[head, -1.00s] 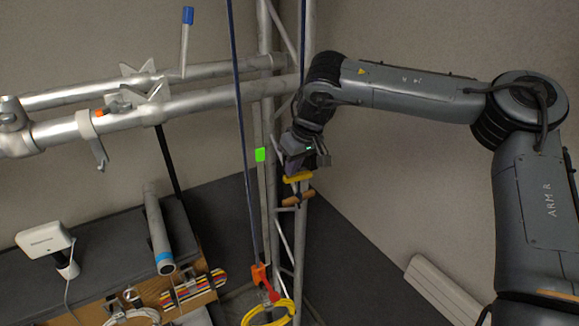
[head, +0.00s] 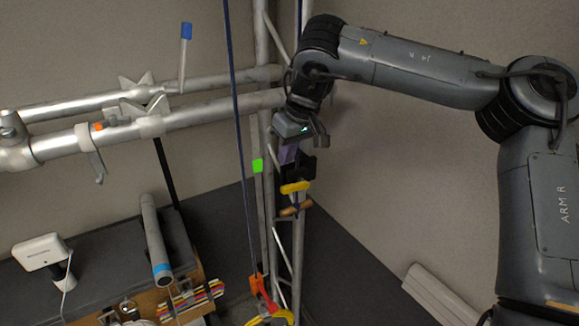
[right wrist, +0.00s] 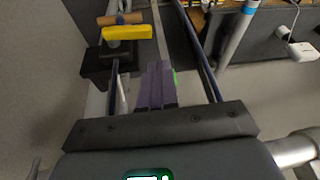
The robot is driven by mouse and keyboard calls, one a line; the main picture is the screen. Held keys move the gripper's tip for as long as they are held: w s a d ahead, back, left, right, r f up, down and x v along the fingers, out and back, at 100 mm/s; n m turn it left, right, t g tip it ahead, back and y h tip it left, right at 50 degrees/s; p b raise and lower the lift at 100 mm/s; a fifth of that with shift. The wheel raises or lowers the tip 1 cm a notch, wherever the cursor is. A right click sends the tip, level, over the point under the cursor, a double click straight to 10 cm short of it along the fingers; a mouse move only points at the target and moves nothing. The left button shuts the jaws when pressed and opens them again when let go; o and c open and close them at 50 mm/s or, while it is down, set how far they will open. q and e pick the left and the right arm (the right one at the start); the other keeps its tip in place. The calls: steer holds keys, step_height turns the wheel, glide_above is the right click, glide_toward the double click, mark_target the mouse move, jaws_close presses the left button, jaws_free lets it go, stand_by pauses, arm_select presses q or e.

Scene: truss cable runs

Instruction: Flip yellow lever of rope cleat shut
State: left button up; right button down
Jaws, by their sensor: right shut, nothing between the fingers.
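The yellow lever (head: 295,188) is on the rope cleat's black body (head: 309,164), at the upright truss. A wooden toggle (head: 296,208) sits just below the lever. In the right wrist view the lever (right wrist: 126,33) lies crosswise at upper left, in front of the toggle (right wrist: 120,19). I cannot tell whether the lever is fully shut. My right gripper (head: 288,156) is above the lever and apart from it. Its purple fingers (right wrist: 155,88) are together and empty, pointing beside the black body (right wrist: 97,66). My left gripper is not in view.
A dark blue rope (head: 240,130) runs down left of the truss upright to an orange hook (head: 257,286). A green tag (head: 257,165) is on the upright. Horizontal truss tubes (head: 200,114) extend left. The wall side at right is clear.

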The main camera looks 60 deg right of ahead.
steer(key=r, duration=0.1)
steer(key=a+r, duration=0.2)
steer(key=shift+s+a+r+b, duration=0.2)
steer(key=shift+s+r+b, duration=0.05)
steer(key=shift+r+b, duration=0.1)
